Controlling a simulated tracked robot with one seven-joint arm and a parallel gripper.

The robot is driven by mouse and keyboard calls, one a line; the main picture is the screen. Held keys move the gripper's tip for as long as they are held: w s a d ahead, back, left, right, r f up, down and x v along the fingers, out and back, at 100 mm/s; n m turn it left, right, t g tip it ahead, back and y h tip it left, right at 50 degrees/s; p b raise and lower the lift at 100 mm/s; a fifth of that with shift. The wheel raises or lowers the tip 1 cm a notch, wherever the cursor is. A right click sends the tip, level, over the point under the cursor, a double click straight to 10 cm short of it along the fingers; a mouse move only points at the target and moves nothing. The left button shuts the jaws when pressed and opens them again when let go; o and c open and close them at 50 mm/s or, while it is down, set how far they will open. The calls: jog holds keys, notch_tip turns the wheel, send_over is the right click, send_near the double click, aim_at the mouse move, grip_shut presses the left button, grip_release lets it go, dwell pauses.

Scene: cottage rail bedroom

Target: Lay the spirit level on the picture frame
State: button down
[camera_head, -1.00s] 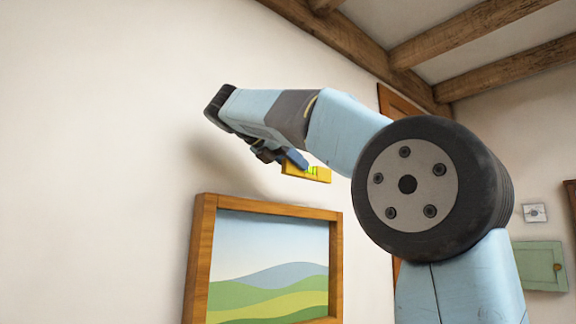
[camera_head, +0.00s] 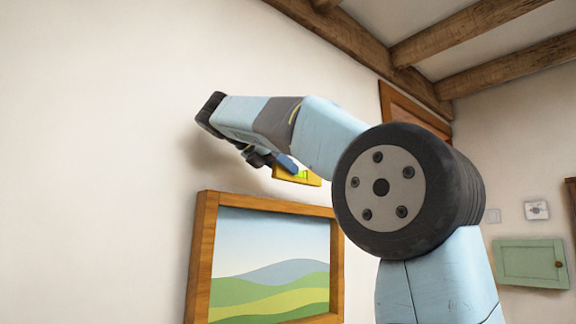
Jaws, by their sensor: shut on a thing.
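The picture frame (camera_head: 270,203) is wooden, holds a painting of green hills under a pale sky, and hangs on the cream wall. Its lower edge is cut off by the view. The yellow spirit level (camera_head: 297,178) with a bright green vial is above the frame's top edge, and a strip of wall shows between them. My gripper (camera_head: 287,163) is shut on the spirit level. Part of the level is hidden behind the blue finger. I cannot tell how far the level is from the wall.
A green wall cabinet (camera_head: 530,262) and a small white wall plate (camera_head: 536,210) are at the right. Wooden beams (camera_head: 365,55) cross the ceiling, and an orange-brown wooden door or panel (camera_head: 405,105) is behind my arm. The wall left of the frame is bare.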

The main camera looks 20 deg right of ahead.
jog(key=shift+w+a+f, duration=0.25)
jog(key=shift+w, duration=0.3)
jog(key=shift+w+a+f, duration=0.2)
jog(key=shift+w+f, duration=0.1)
jog(key=shift+w, duration=0.2)
jog(key=shift+w+a+f, duration=0.25)
jog(key=shift+w, duration=0.3)
jog(key=shift+f, duration=1.25)
jog(key=shift+f, duration=0.1)
jog(key=c, duration=0.8)
grip_release()
jog(key=shift+a, duration=0.1)
jog(key=v, duration=1.3)
jog(key=shift+f, duration=0.1)
jog(key=shift+a, duration=0.3)
jog(key=shift+s, duration=0.1)
